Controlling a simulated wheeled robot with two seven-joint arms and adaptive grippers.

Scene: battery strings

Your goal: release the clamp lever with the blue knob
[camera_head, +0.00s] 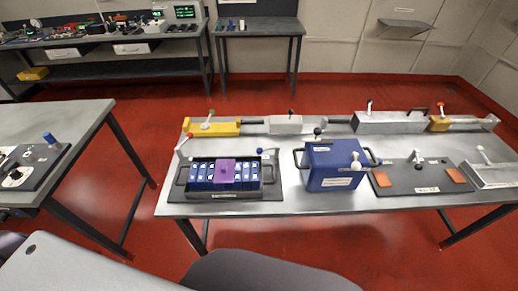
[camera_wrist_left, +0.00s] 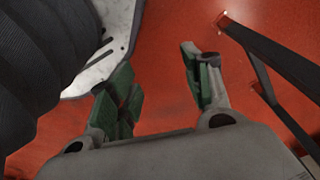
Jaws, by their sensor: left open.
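A black tray (camera_head: 225,194) holds a row of blue battery cells (camera_head: 200,176) and one purple block (camera_head: 228,171) on the middle table. A lever with a small blue knob (camera_head: 259,151) stands at the tray's back right. A lever with a red knob (camera_head: 189,135) stands at its back left. Another upright blue knob (camera_head: 49,138) is on a dark plate on the left table. My left gripper (camera_wrist_left: 160,88) is open and empty, with green-padded fingers over red floor in the left wrist view. Neither gripper shows in the head view.
A blue box (camera_head: 335,165) with black handles stands right of the tray, with a dark-knobbed lever (camera_head: 317,131) behind it. Yellow and grey fixtures (camera_head: 292,124) line the table's back. Bare table (camera_head: 300,205) shows along the front. Red floor separates the tables.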

